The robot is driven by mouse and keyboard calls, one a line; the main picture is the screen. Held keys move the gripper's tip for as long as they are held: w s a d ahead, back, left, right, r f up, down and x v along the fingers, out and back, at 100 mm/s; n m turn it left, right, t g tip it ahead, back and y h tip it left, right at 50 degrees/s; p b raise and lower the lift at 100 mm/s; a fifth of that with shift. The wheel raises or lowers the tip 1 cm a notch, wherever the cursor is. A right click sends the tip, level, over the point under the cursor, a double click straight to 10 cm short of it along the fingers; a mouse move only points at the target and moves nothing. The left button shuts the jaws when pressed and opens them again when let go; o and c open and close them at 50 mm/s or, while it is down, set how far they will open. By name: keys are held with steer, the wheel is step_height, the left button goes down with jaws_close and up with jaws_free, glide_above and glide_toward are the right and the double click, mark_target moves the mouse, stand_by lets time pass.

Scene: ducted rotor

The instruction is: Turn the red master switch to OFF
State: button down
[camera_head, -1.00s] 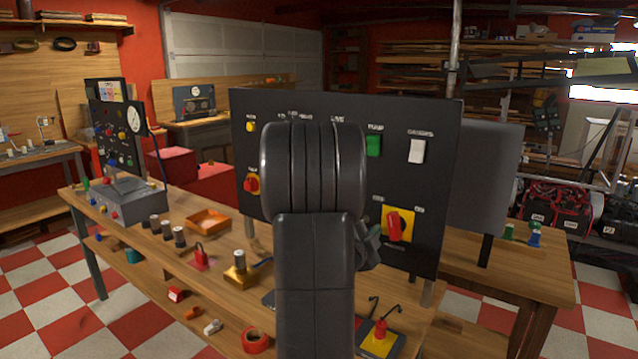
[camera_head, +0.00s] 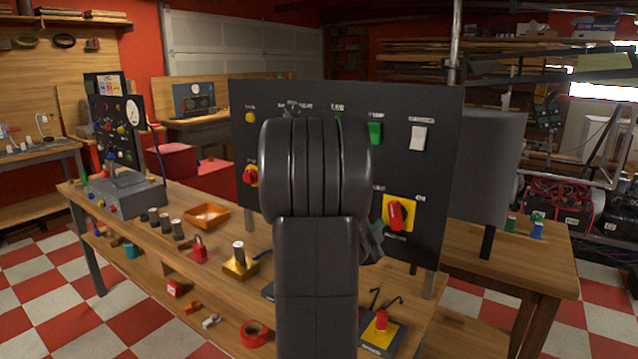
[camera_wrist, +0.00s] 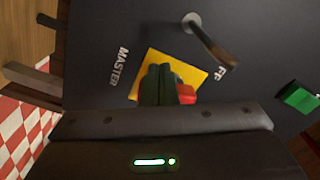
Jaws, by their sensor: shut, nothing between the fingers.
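The red master switch (camera_head: 396,215) is a red handle on a yellow plate (camera_head: 410,204), at the lower right of the black panel (camera_head: 435,150). The handle looks close to upright. My gripper (camera_wrist: 163,70) is shut and empty, in front of the plate. Red of the switch (camera_wrist: 187,94) shows just right of the fingers, which hide the rest; I cannot tell whether they touch. In the head view my arm hides the fingers.
A metal lever (camera_wrist: 208,38) sticks out of the panel close to the plate. A green switch (camera_head: 375,133) and a white switch (camera_head: 417,138) sit above it. Another red and yellow knob (camera_head: 251,175) is at the panel's left. Loose items lie on the wooden bench (camera_head: 130,235).

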steer(key=shift+s+d+f+b, duration=0.15)
steer(key=shift+d+f+b, duration=0.1)
steer(key=shift+b, duration=0.3)
stand_by(0.4)
steer(key=b+v, duration=0.1)
steer(key=v, duration=0.5)
steer(key=shift+a+f, duration=0.3)
stand_by(0.3)
steer(key=w+d+f+n+p, duration=0.1)
steer(key=w+d+n+p, duration=0.3)
steer(key=n, duration=0.8)
steer(key=shift+d+f+p, duration=0.25)
steer(key=shift+d+p, duration=0.2)
steer(key=shift+p, duration=0.05)
